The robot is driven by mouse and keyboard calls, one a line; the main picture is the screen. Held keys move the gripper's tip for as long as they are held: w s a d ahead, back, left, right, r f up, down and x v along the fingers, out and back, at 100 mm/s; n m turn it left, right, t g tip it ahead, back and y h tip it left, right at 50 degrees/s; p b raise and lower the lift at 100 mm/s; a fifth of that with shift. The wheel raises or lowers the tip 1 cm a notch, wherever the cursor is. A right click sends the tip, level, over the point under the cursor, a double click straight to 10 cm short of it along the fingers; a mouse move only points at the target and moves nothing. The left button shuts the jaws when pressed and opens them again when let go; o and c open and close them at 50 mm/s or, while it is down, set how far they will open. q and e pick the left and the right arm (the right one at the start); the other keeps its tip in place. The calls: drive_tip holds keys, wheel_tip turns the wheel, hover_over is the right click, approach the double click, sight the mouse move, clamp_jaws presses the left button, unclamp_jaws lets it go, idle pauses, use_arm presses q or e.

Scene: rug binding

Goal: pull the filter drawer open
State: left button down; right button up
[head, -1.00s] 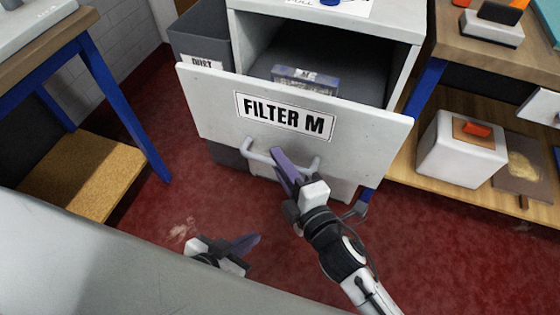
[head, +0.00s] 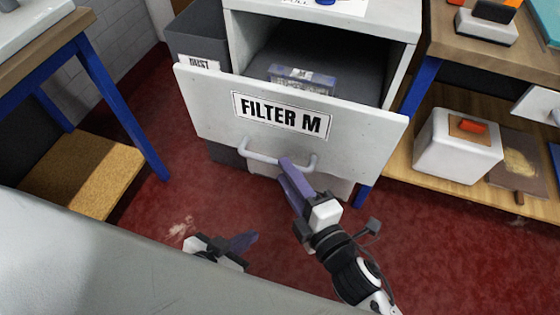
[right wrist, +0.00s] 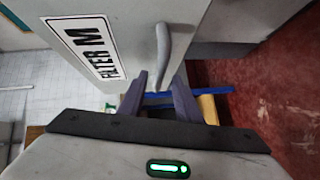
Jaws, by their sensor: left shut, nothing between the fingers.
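The filter drawer (head: 205,110) stands open from the white cabinet; its front carries a "FILTER M" label (head: 282,115) and a grey bar handle (head: 260,156). My right gripper (head: 284,175) is just below and in front of the handle, its fingers apart. In the right wrist view the handle (right wrist: 164,45) lies ahead of the open fingers (right wrist: 160,90), in line with the gap; nothing is clearly gripped. My left gripper (head: 245,242) is shut and empty, low over the red floor, away from the drawer.
A grey dust bin (head: 185,45) stands left of the cabinet. A blue-legged table (head: 120,110) is at left, and a workbench with a lower shelf (head: 412,175) at right. Red floor in front is free.

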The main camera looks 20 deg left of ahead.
use_arm(q)
drive_tip(key=shift+a, duration=0.1)
use_arm(e)
drive_tip(key=v, duration=0.5)
drive_tip(key=shift+s+d+r, duration=0.1)
drive_tip(key=shift+s+d, duration=0.05)
drive_tip(key=shift+d, duration=0.1)
